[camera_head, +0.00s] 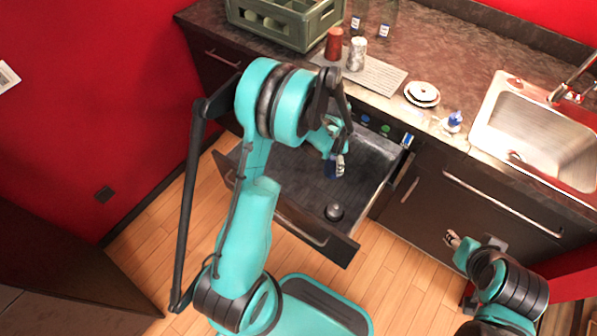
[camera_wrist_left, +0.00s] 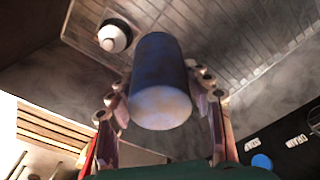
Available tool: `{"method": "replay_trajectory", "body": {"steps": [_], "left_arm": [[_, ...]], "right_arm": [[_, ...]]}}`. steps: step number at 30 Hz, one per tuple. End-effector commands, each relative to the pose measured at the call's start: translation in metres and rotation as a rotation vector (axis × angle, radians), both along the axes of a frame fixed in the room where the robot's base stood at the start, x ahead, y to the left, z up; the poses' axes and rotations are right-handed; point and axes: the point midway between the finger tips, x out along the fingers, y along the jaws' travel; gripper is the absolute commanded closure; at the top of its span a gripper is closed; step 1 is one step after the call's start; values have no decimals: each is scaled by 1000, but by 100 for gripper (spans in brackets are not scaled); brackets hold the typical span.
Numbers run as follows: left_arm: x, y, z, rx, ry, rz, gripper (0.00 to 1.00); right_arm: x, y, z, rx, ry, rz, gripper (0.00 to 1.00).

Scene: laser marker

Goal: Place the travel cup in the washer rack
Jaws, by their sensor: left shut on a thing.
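My left gripper (camera_head: 338,158) is shut on a dark blue travel cup (camera_wrist_left: 160,80) with a pale end, one finger on each side. In the head view the cup (camera_head: 333,170) is small and partly hidden by the gripper, over the open washer drawer. The washer rack (camera_head: 295,172) is the drawer's grey slatted floor. It fills the background of the wrist view (camera_wrist_left: 225,35), behind the cup. I cannot tell the exact gap between cup and rack. My right gripper (camera_head: 453,240) is low at the right, away from the drawer; its finger state is unclear.
The counter holds a green crate (camera_head: 285,25), a red can (camera_head: 334,43), a silvery can (camera_head: 356,53), stacked dishes (camera_head: 422,93) and a small blue-and-white item (camera_head: 453,121). A sink (camera_head: 540,130) is at right.

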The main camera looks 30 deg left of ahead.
Motion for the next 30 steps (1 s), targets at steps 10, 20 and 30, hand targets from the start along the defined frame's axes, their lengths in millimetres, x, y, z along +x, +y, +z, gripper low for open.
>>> {"method": "replay_trajectory", "body": {"steps": [10,20,30], "left_arm": [[8,26,-46,-6,-7,-187,82],[-14,98,-91,-6,-8,-185,82],[-20,119,-112,-6,-8,-190,82]], "right_arm": [[0,0,-19,0,0,0,60],[0,0,-48,0,0,0,60],[0,0,-59,0,0,0,60]]}}
